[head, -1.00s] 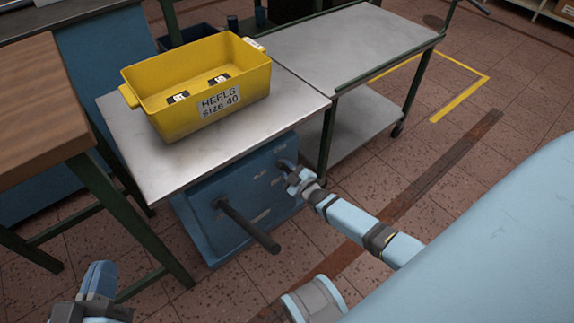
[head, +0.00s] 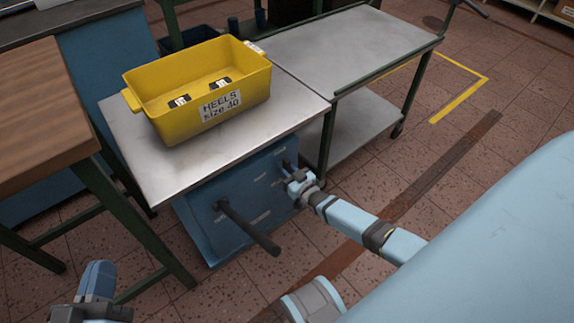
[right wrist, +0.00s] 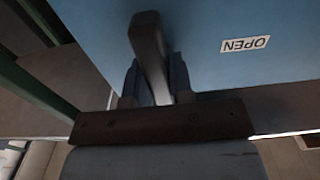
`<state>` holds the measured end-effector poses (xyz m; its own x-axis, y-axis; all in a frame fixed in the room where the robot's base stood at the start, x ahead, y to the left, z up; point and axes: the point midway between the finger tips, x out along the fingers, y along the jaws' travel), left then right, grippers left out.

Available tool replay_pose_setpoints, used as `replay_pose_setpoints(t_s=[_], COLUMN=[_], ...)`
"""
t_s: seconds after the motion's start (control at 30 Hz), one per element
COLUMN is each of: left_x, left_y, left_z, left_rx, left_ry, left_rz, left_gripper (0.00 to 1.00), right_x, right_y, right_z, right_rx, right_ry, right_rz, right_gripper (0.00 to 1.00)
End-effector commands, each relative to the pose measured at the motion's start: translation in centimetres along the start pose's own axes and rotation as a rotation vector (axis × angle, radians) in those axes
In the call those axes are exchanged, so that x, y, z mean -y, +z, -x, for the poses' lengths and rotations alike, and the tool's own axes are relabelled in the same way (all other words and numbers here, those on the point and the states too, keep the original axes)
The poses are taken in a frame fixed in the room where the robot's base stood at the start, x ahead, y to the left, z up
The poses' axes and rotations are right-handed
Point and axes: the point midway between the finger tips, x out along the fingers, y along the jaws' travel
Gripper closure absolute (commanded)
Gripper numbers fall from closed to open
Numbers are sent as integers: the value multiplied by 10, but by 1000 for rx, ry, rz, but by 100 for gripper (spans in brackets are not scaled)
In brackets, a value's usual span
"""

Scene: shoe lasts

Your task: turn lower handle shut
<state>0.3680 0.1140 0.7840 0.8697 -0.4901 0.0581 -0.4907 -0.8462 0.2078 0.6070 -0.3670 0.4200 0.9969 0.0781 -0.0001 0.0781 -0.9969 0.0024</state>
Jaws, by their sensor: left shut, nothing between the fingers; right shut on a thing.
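The lower handle (right wrist: 148,45) is a dark grey bar on the front of a blue cabinet (head: 190,220). In the right wrist view it runs between the fingers of my right gripper (right wrist: 155,85), which is shut on it. In the head view my right gripper (head: 293,175) is at the right side of the cabinet front and hides most of this handle. A label reading OPEN (right wrist: 245,44) is on the blue face beside the handle.
A dark rod (head: 250,228) sticks out of the cabinet front, left of my right gripper. A yellow bin (head: 165,122) marked HEELS size 40 stands on the metal top (head: 190,170). A grey cart (head: 350,50) stands to the right. A wooden bench (head: 40,100) is at left.

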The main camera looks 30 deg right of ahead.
Motion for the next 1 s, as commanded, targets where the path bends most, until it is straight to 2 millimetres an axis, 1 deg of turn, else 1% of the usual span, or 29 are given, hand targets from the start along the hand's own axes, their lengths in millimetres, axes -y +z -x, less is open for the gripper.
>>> replay_pose_setpoints(t_s=[0.5, 0.53, 0.57, 0.6, 0.63, 0.9, 1.0], left_x=[1, 1, 1, 1, 1, 1, 0], left_y=[-4, -4, -5, -5, -6, -5, -8], left_z=[-2, -3, -3, -4, -4, -3, -2], left_rx=[-9, -11, -12, -13, -14, -12, -13], left_ry=[2, 2, 3, 3, 3, 2, 1], left_rz=[-6, -7, -8, -8, -9, -8, -7], left_gripper=[100, 100, 100, 100, 100, 100, 100], right_x=[1, 1, 1, 1, 0, 0, 0], right_y=[0, 0, 0, 0, 0, 0, -1], right_z=[0, 0, 0, 0, 0, 1, 7], right_rx=[0, 0, 0, 0, 0, 0, 1], right_ry=[0, 0, 0, 0, 0, 0, 0], right_rz=[-21, -21, -21, -20, -20, -18, -18], right_gripper=[100, 74, 67, 58, 53, 53, 53])
